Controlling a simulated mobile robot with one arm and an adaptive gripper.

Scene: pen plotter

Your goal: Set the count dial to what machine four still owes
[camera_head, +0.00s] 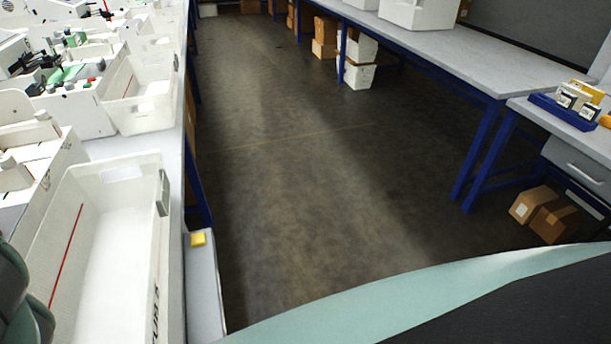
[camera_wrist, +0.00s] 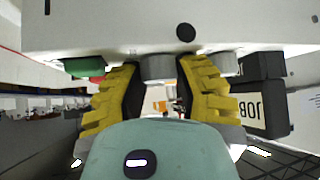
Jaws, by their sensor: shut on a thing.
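In the wrist view, my gripper (camera_wrist: 160,80) has its two yellow ribbed fingers on either side of a grey round knob (camera_wrist: 158,67) on a white machine panel (camera_wrist: 120,25). It is shut on this knob. No scale or number on the knob is readable, and I cannot tell its setting. A green button (camera_wrist: 85,67) is left of the fingers, and a pale grey knob (camera_wrist: 224,64) is right of them. A black holder with a card marked "JOB" (camera_wrist: 254,112) is further right. The gripper does not show in the head view.
White machines (camera_head: 75,110) line the left bench in the head view. White bins with red lines stand beside them, one near (camera_head: 115,240) and one further back (camera_head: 140,95). A blue tray with cards (camera_head: 565,115) is on the right desk. The floor between is clear.

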